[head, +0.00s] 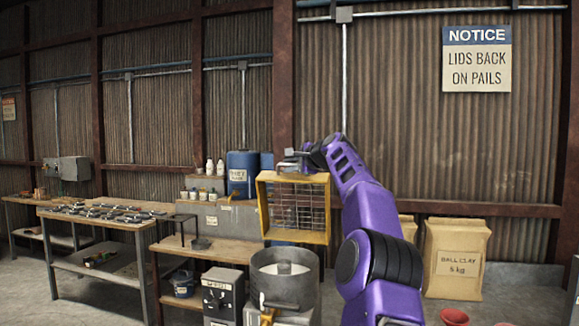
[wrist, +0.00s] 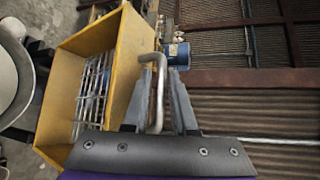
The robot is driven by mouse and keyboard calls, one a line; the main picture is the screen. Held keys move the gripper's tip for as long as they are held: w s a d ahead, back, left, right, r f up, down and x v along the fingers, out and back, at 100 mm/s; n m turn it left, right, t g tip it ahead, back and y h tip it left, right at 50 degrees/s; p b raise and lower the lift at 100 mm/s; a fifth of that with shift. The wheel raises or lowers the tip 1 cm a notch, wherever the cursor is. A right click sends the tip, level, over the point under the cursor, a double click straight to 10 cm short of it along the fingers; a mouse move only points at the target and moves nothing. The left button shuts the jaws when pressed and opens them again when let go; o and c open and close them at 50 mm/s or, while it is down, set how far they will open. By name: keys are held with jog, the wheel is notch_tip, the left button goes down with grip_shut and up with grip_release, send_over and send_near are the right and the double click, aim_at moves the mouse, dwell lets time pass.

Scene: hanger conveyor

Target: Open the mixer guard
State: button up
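The mixer guard (head: 263,208) is a yellow box-like frame with wire mesh, standing raised on edge behind the grey round mixer bowl (head: 258,287). In the wrist view, the guard (wrist: 112,58) fills the left side, and part of the bowl's rim (wrist: 22,75) shows at the far left. A bent grey metal handle (wrist: 159,95) sits at the guard's edge. My gripper (head: 303,154) is at the guard's top edge. In the wrist view, my gripper's fingers (wrist: 160,68) lie on either side of the handle, with a small gap visible beside it.
A workbench (head: 215,250) with a blue drum (head: 241,172) and small bottles stands behind and left of the mixer. A table with many small parts (head: 110,212) is further left. Paper clay sacks (head: 455,258) and red pails (head: 454,316) are at the right.

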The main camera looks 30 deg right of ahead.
jog(key=shift+o, duration=1.1)
jog(key=shift+s, duration=0.25)
jog(key=b+v, duration=0.6)
jog(key=v, duration=1.1)
jog(key=shift+a+r, duration=0.1)
jog(key=shift+a, duration=0.05)
